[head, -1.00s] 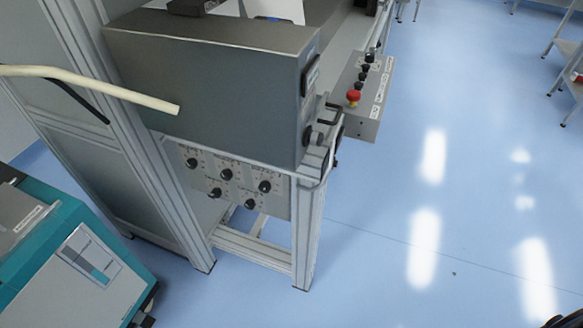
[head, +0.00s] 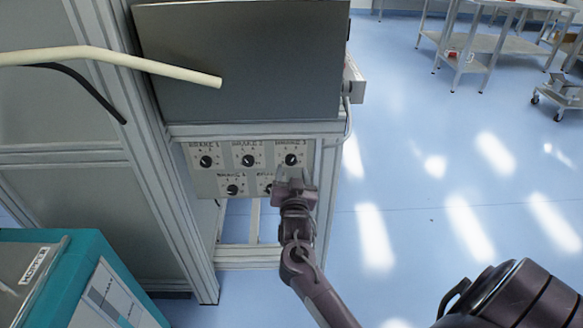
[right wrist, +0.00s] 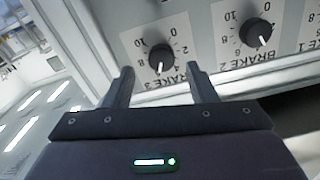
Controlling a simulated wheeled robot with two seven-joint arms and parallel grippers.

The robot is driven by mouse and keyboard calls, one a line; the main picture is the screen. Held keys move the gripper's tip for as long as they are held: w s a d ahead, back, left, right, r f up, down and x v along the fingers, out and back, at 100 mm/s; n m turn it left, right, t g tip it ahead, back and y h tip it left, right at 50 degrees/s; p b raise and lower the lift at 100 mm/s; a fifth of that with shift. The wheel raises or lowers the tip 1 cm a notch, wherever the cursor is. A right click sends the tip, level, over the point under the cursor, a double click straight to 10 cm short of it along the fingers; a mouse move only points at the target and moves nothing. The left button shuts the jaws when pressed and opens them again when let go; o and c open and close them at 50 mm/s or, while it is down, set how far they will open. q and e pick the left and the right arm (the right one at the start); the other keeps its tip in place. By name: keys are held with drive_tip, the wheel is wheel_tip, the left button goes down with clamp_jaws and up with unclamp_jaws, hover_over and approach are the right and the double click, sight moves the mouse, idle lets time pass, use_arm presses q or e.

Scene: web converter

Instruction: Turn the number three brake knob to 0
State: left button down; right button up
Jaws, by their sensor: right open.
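The brake 3 knob (head: 291,160) is a round black knob at the upper right of the grey knob panel. It also shows upside down in the right wrist view (right wrist: 162,58), with its white mark pointing toward the BRAKE 3 label side, away from the 0. My right gripper (head: 294,174) is open and empty, just below and in front of this knob. In the right wrist view its two fingers (right wrist: 160,72) are apart, with the knob beyond the tips and roughly between them; I see no contact. My left gripper is not in view.
The brake 2 knob (head: 248,160) and brake 1 knob (head: 206,161) sit left of it. The brake 4 knob (head: 232,189) is below; another lower knob is partly behind my gripper. A grey box (head: 240,60) overhangs the panel. A teal machine (head: 90,285) stands lower left.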

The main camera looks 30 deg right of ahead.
sight(291, 162)
drive_tip(key=shift+x, duration=1.9)
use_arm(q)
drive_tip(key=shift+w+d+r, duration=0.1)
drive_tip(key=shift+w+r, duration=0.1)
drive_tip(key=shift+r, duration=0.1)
use_arm(e)
drive_tip(key=shift+a, duration=0.1)
drive_tip(key=c, duration=1)
